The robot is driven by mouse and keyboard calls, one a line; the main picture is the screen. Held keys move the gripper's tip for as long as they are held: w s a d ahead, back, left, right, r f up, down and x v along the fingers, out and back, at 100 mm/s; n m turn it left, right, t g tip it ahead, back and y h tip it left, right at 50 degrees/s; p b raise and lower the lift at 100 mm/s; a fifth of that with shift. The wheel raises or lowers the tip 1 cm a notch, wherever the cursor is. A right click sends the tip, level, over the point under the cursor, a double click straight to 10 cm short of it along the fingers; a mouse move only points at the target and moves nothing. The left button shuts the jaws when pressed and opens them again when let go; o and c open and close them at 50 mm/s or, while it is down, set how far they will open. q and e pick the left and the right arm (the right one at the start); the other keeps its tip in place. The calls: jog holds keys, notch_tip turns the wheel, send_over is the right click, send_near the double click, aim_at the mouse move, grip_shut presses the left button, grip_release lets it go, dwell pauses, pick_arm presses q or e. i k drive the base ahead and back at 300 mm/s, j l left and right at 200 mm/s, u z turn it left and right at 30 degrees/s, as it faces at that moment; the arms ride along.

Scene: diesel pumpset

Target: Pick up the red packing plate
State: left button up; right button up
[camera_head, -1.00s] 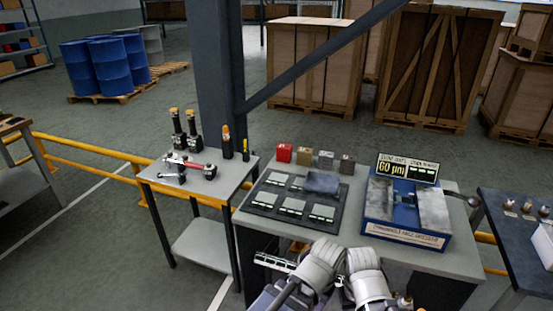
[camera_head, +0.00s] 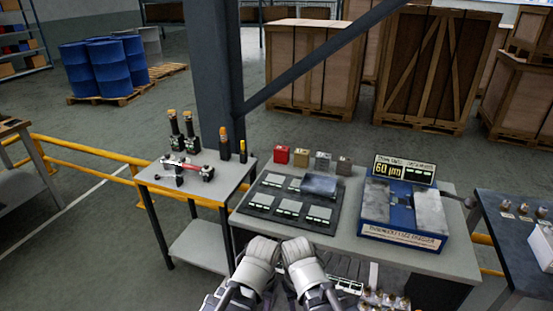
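The red packing plate appears to be the small red block (camera_head: 281,155) standing at the back left edge of the grey workbench (camera_head: 350,250). It is at the left end of a row with a brown block (camera_head: 302,157), a light grey block (camera_head: 323,160) and a dark grey block (camera_head: 344,165). Both of my arms show only as pale, rounded links side by side at the bottom centre, in front of the bench. They are well apart from the red block. I cannot make out the fingers of either gripper.
A dark tray (camera_head: 246,206) with several light plates lies in front of the blocks. A blue gauge stand (camera_head: 402,235) with a display is on the right. A side table (camera_head: 222,190) with tools adjoins on the left. A dark slanted beam (camera_head: 310,65) crosses behind.

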aim_at(283, 150)
jog(key=k+j+z, duration=0.1)
jog(key=k+j, duration=0.15)
jog(key=i+j, duration=2.35)
jog(key=k+j+u, duration=0.05)
jog(key=j, duration=0.05)
